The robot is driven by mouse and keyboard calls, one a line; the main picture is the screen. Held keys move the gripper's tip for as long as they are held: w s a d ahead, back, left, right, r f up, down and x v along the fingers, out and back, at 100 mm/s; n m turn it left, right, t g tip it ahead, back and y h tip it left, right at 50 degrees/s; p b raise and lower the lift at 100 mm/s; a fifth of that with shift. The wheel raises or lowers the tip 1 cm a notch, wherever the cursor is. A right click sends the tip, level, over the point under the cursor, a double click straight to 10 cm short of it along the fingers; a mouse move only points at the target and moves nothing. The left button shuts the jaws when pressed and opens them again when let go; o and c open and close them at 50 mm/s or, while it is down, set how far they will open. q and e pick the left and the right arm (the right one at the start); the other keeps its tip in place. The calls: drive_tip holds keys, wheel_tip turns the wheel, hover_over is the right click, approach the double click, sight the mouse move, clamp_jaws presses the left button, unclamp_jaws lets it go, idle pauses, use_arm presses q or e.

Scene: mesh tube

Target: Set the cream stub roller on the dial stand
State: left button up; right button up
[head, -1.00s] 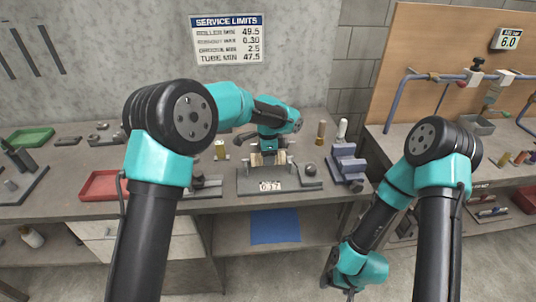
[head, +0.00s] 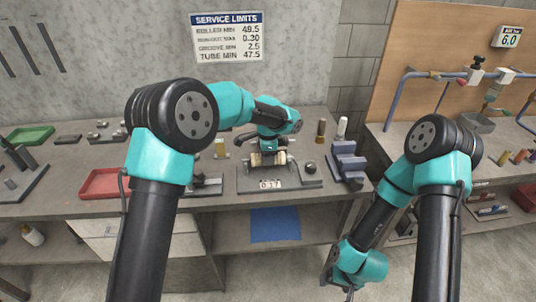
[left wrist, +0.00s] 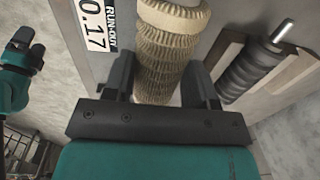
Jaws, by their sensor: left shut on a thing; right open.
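The cream stub roller (left wrist: 168,45) is a worn, ribbed cylinder between my left fingers in the left wrist view. In the head view the roller (head: 266,159) is low at the dial stand (head: 250,182), a grey plate with a white readout on its front. The stand's readout plate (left wrist: 97,28) reads RUNOUT 0.17 in the wrist view. My left gripper (left wrist: 160,85) is shut on the roller; in the head view my arm hides its fingers. Whether the roller touches the stand's supports is hidden. My right gripper (head: 346,286) is open and empty, low in front of the bench.
A blue-grey block fixture (head: 347,163) stands right of the dial stand. A red tray (head: 104,184) and a green tray (head: 30,135) lie to the left. A dark ribbed cylinder (left wrist: 250,70) lies beside the roller in the wrist view. Pipes (head: 440,75) rise at the right.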

use_arm(q)
drive_tip(key=shift+f, duration=0.6)
idle(0.7)
drive_tip(key=o, duration=1.2)
wheel_tip(320, 180, up, 17)
drive_tip(key=s, duration=0.1)
drive_tip(key=shift+r, duration=0.2)
